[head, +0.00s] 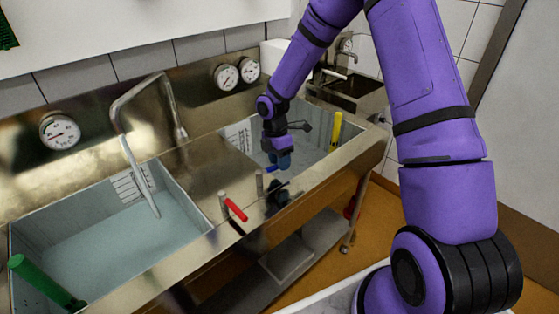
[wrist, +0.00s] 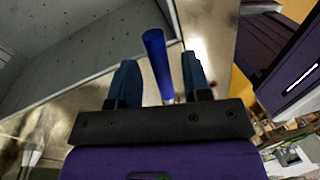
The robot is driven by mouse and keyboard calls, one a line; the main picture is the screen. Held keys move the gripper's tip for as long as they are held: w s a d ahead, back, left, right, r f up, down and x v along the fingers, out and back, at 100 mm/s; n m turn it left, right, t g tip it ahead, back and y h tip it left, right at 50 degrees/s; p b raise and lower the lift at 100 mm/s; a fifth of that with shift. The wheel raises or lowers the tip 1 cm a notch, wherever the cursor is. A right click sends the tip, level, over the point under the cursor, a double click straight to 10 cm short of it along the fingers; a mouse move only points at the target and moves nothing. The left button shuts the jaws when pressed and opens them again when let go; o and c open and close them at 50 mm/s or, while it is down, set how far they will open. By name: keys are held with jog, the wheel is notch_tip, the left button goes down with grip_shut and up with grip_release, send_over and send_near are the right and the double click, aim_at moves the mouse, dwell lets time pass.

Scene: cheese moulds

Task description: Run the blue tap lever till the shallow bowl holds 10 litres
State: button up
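In the wrist view the blue lever (wrist: 156,62) lies between my two fingers, with a gap to the right finger; contact on the left is unclear. My gripper (head: 284,160) is open around it; it also shows in the wrist view (wrist: 158,80). The left basin (head: 60,215) holds pale water and has a marked scale (head: 130,186). The right basin (head: 320,140) also has a scale (head: 238,136); I see no clear water in it. I cannot tell which basin is the shallow bowl.
The tap spout (head: 142,180) hangs over the left basin. A red lever (head: 236,209) sits left of the blue one. Dial gauges (head: 60,131) line the back.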

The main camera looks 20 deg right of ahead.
notch_tip(320, 180, up, 11)
jog(key=w, duration=0.2)
jog(key=shift+a+f, duration=0.15)
jog(key=shift+f, duration=0.05)
dwell(7.1)
